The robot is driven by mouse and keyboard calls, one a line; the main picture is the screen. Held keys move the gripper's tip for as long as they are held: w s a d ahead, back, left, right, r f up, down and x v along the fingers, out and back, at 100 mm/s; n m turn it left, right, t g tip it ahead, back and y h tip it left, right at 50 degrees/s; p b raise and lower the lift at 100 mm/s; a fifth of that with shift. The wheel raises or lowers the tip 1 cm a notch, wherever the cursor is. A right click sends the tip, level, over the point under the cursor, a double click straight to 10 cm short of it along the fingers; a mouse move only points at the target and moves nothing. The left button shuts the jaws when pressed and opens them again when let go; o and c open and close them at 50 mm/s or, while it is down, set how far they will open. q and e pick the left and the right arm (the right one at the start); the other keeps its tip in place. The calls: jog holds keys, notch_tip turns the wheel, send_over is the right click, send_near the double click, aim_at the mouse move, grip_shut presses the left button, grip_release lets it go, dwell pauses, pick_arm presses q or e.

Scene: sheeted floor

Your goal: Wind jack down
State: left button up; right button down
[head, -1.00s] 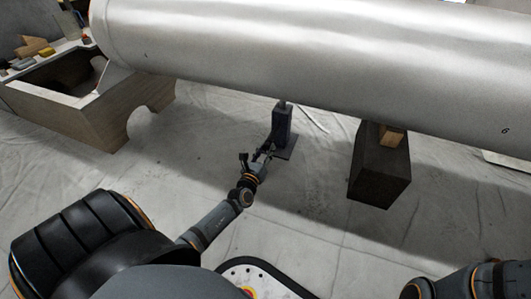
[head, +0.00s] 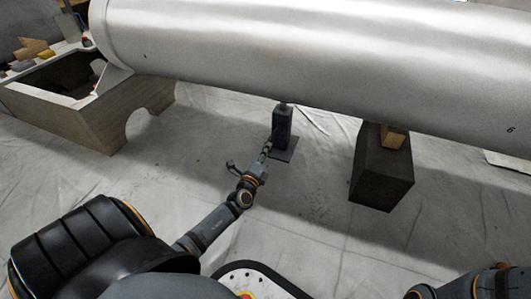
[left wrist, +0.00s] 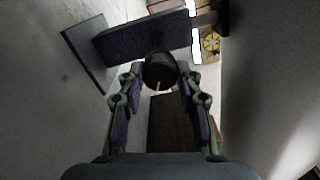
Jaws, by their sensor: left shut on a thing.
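The dark screw jack (head: 283,128) stands upright on its flat base plate on the sheeted floor, with its top at the underside of the big silver cylinder (head: 300,50). In the left wrist view, the jack's body (left wrist: 145,35) lies across the top. My left gripper (head: 266,152) is at the jack's near side, low down. In the left wrist view, my left gripper (left wrist: 159,76) has its fingers on both sides of a round black knob (left wrist: 159,68) in front of the jack and is shut on it. My right gripper is out of view; only part of that arm shows at bottom right.
A dark block (head: 382,175) with a small wooden piece (head: 394,137) on top stands under the cylinder, right of the jack. A wooden cradle (head: 110,115) stands at the left. The sheeted floor (head: 310,205) between me and the jack is clear.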

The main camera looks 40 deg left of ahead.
pick_arm(q)
jog(key=n, duration=2.2)
jog(key=shift+f, duration=0.1)
jog(key=shift+n, duration=0.4)
jog(key=o, duration=1.2)
jog(key=shift+c, duration=0.2)
jog(key=v, duration=1.2)
